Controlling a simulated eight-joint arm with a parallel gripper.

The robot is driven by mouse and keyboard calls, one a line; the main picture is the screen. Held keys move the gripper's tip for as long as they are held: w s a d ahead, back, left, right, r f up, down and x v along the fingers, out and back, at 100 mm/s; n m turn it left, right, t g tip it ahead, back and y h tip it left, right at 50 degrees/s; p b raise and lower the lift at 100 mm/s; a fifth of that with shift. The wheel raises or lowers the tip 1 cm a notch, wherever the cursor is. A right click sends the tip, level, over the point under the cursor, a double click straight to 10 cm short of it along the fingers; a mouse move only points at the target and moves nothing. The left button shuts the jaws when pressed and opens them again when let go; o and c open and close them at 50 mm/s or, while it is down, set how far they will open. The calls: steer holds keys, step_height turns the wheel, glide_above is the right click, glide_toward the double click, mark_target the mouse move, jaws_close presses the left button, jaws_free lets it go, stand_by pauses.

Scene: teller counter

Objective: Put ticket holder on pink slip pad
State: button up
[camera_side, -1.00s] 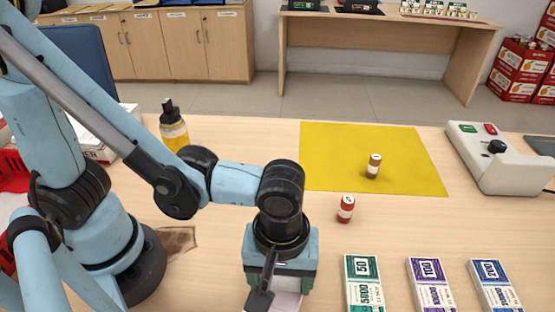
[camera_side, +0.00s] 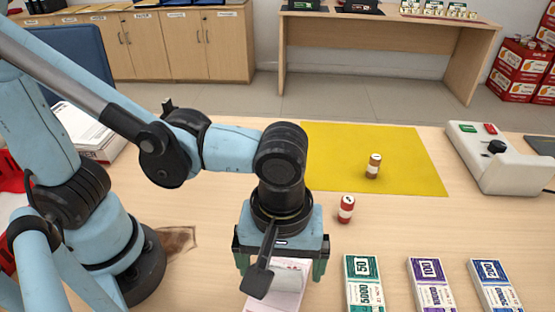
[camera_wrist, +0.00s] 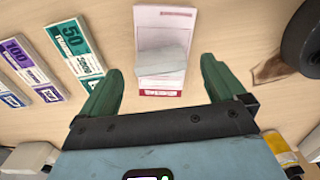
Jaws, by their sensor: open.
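The pink slip pad (camera_wrist: 164,19) lies on the counter below my gripper in the wrist view; part of it also shows in the side view (camera_side: 262,299). The ticket holder, a pale grey-white block (camera_wrist: 163,58), rests on the pad's middle, slightly skewed. It shows in the side view (camera_side: 288,281), partly hidden by my gripper. My gripper (camera_wrist: 161,70) is open above the pad, with its green fingers on either side of the holder and clear of it. In the side view my gripper (camera_side: 280,270) hangs over the pad, pointing down.
Banded note bundles, green (camera_side: 363,285), purple (camera_side: 431,284) and blue (camera_side: 495,284), lie to the right. A red-and-white roll (camera_side: 346,209) stands near the yellow mat (camera_side: 420,165), which bears a brown-and-white roll (camera_side: 374,165). A grey device (camera_side: 500,160) sits at far right.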

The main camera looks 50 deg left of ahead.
mark_target(280, 274)
step_height(280, 274, up, 7)
steer(key=w+a+m+t, duration=0.3)
steer(key=w+a+m, duration=0.1)
steer(key=a, duration=0.7)
steer(key=w+a+f+m+t, duration=0.1)
steer(key=w+a+m+t, duration=0.3)
steer(key=a, duration=0.7)
steer(key=shift+w+f+m, duration=0.25)
steer(key=shift+w+m, duration=0.25)
steer(key=shift+w, duration=0.4)
steer(key=shift+d, duration=0.1)
